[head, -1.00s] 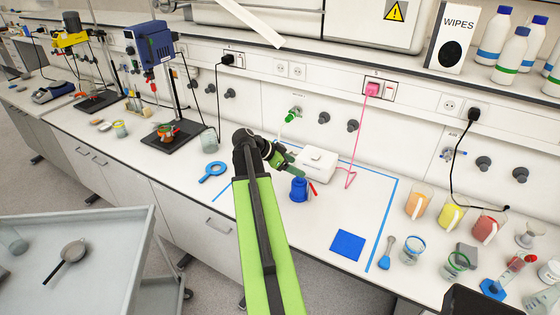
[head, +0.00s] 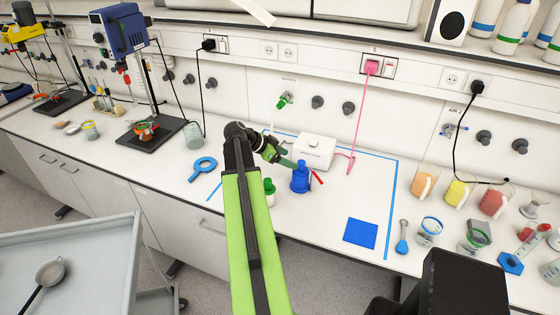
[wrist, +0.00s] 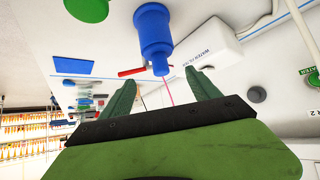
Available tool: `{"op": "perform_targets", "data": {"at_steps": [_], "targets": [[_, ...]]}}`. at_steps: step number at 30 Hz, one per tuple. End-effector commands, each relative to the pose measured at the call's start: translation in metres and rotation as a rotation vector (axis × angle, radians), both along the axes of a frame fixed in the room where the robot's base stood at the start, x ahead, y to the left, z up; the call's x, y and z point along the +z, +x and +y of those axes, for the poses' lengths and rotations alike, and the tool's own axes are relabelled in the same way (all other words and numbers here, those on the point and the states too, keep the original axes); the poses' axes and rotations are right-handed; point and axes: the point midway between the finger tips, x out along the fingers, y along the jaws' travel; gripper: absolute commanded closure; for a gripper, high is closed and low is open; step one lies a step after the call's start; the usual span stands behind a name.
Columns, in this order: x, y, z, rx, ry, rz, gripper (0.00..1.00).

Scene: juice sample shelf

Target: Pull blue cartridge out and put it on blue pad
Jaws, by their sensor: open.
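The blue cartridge (head: 300,178) appears as a blue bottle-like piece with a narrower top, upright on the bench in front of a white box. In the wrist view the blue piece (wrist: 153,35) has its narrow tip pointing toward the gap between my fingers. Whether it sits in a separate holder, I cannot tell. My gripper (wrist: 160,78) is open and empty, its green fingers near that tip. In the head view my gripper (head: 284,160) is just left of the blue piece's top. The flat blue pad (head: 360,233) lies clear to the right.
A green-topped piece (head: 269,186) stands close left of the blue one, beside my arm. The white box (head: 315,150) is right behind, with a red stick (head: 317,177) alongside. A blue ring-shaped tool (head: 203,168) lies left. Beakers (head: 456,193) stand right. Bench between cartridge and pad is clear.

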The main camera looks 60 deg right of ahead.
Motion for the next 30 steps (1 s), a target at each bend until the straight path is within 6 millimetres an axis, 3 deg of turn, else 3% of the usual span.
{"op": "perform_targets", "data": {"at_steps": [15, 30], "targets": [[-0.051, -0.028, -0.035, 0.011, 0.000, 0.000, 0.29], [-0.058, -0.036, -0.045, 0.013, 0.000, 0.000, 0.29]]}}
